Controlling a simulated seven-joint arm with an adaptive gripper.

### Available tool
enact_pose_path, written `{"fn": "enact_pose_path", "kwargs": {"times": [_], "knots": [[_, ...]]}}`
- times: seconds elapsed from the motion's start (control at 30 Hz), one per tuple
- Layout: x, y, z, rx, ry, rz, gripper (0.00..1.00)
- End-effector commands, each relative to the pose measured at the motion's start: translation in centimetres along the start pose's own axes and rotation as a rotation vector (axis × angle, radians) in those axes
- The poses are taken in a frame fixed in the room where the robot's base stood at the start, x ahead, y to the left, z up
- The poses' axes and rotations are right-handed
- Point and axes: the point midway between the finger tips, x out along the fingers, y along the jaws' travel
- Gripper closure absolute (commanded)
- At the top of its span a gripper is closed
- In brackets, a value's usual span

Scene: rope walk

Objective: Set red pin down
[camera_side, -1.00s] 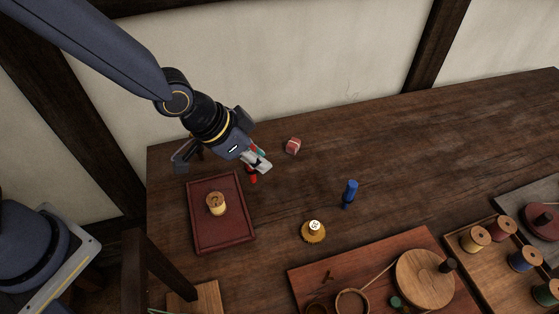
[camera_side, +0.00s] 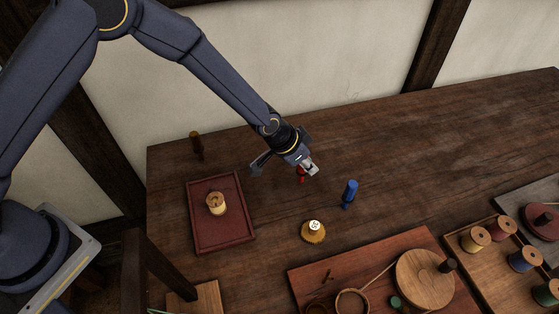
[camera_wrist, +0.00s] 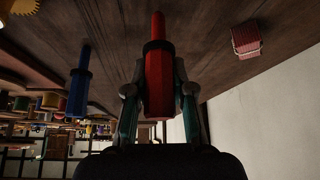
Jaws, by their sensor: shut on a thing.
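My gripper (camera_side: 308,169) is shut on the red pin (camera_side: 301,176), near the middle of the table in the side view. The pin shows just below the fingers, partly hidden by them. In the wrist view the red pin (camera_wrist: 158,70) stands between my two fingers, with a dark band around it. I cannot tell whether its end touches the table.
A blue pin (camera_side: 350,193) stands to the right of my gripper, with a brass gear (camera_side: 314,238) in front. A dark red tray (camera_side: 241,214) holding a spool (camera_side: 216,203) lies left. A red block (camera_wrist: 246,39) shows in the wrist view.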

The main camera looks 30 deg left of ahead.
Motion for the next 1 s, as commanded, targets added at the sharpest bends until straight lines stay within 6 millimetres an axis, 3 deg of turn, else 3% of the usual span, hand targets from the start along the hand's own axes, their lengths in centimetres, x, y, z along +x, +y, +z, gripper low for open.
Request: {"fn": "enact_pose_path", "kwargs": {"times": [0.43, 0.47, 0.67, 1.0], "knots": [[0.85, 0.01, 0.47, 0.000, 0.002, 0.000, 1.00], [0.84, 0.01, 0.45, 0.000, 0.003, 0.000, 0.75], [0.81, 0.01, 0.43, 0.000, 0.003, 0.000, 0.54], [0.62, 0.01, 0.31, 0.000, 0.003, 0.000, 0.52]]}}
